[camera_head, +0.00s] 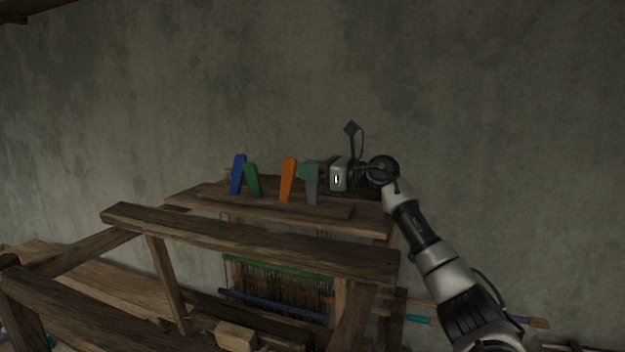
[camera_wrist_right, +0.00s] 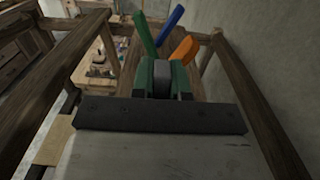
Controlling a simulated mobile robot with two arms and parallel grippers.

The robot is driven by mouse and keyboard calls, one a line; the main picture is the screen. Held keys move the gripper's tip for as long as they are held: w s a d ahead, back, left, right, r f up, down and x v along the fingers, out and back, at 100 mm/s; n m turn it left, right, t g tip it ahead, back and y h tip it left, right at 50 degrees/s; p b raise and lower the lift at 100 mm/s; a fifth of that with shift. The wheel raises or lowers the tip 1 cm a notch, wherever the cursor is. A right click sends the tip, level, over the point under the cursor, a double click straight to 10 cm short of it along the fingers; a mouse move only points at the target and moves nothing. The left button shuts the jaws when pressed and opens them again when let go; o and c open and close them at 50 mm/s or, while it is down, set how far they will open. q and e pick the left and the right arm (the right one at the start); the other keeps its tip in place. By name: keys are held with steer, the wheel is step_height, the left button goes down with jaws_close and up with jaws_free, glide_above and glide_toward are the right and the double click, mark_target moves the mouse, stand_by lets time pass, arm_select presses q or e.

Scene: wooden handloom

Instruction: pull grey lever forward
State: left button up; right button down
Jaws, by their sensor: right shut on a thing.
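The grey lever (camera_head: 312,191) is the rightmost of a row of levers on top of the wooden loom. My right gripper (camera_head: 311,170), with green fingers, is shut on the upper part of the grey lever. In the right wrist view, the grey lever (camera_wrist_right: 162,82) sits between the two green fingers (camera_wrist_right: 163,77). The lever's top is covered by the fingers in the head view; its lower part stands nearly upright out of the beam. My left gripper is not in view.
To the left stand an orange lever (camera_head: 288,180), a green lever (camera_head: 252,181) and a blue lever (camera_head: 238,174), the green one tilted left. A wooden crossbar (camera_head: 250,239) runs in front, below the levers. A bare grey wall (camera_head: 200,80) is behind.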

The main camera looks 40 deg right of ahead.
steer(key=shift+s+a+f+n+b, duration=0.1)
steer(key=shift+s+a+n+b, duration=0.15)
steer(key=shift+a+n+b, duration=0.4)
steer(key=shift+s+a+f+n+b, duration=0.15)
steer(key=shift+s+a+n+b, duration=0.15)
steer(key=shift+n, duration=0.6)
steer(key=shift+s+a+f+n+b, duration=0.15)
steer(key=shift+a+n+b, duration=0.25)
steer(key=shift+n+b, duration=0.25)
steer(key=c, duration=1.1)
jaws_free()
steer(key=shift+s, duration=0.1)
steer(key=shift+s+d+f, duration=0.1)
steer(key=shift+s+d, duration=0.1)
steer(key=shift+s, duration=0.05)
steer(key=b+v, duration=0.5)
steer(key=v, duration=0.4)
steer(key=shift+s+d, duration=0.25)
steer(key=shift+s, duration=0.25)
